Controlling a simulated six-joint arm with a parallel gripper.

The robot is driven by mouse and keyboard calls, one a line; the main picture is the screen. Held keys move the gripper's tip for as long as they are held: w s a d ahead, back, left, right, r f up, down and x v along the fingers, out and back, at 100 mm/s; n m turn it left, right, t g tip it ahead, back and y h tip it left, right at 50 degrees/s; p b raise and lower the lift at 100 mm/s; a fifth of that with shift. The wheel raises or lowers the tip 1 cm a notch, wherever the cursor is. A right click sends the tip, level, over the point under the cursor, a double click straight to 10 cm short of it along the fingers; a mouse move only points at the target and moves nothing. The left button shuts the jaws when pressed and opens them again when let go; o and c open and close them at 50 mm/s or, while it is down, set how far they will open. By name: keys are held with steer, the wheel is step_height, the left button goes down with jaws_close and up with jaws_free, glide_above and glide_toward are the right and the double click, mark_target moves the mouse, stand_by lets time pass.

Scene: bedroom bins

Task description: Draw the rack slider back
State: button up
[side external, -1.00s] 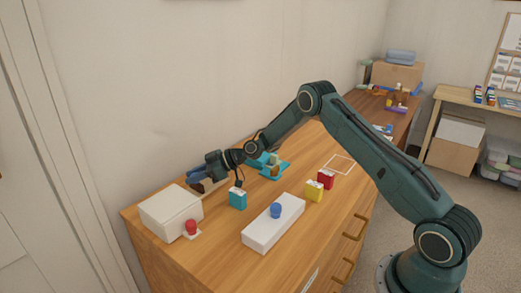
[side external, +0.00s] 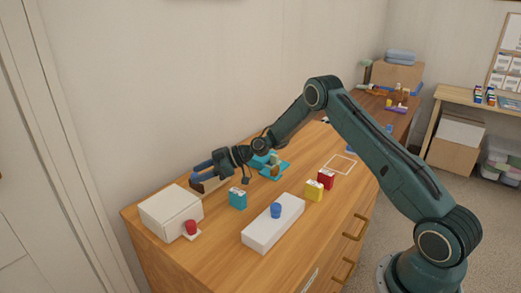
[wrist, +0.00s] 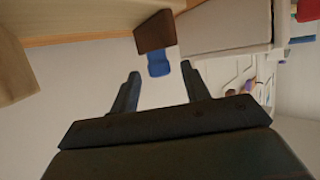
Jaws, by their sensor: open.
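A dark brown block (wrist: 154,32) with a blue tab (wrist: 157,64) on its end shows at the top centre of the wrist view. In the side view the brown piece (side external: 207,186) is partly hidden below my gripper, behind the white box. My gripper (wrist: 160,71) is open, its two dark fingers apart and pointing at the blue tab. The tab appears between the fingertips in the picture; I see no contact and cannot judge the gap. In the side view my gripper (side external: 203,172) hangs over the dresser's wall side. I cannot tell for sure that this piece is the rack slider.
A white box (side external: 170,213) with a red button (side external: 191,227) stands at the near left. A long white block (side external: 262,233) carries a blue knob (side external: 275,210). The wall is close behind.

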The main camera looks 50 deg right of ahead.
steer(key=v, duration=1.1)
steer(key=shift+s+r, duration=0.2)
steer(key=shift+d, duration=0.15)
steer(key=s+a+r+m+g+h, duration=0.1)
steer(key=s+a+r+g+h, duration=0.15)
steer(key=s+a+r, duration=0.4)
steer(key=s+a+r+m+g+h, duration=0.1)
steer(key=s+a+r+h, duration=0.2)
steer(key=s+r, duration=0.55)
steer(key=s+r+m+h, duration=0.1)
steer(key=s+m+h, duration=0.1)
steer(key=s, duration=0.9)
steer(key=s+r+m+h, duration=0.1)
steer(key=s+m, duration=0.4)
steer(key=s, duration=0.7)
steer(key=shift+s+d+r+h, duration=0.35)
steer(key=shift+d+h, duration=0.1)
steer(key=shift+h, duration=0.1)
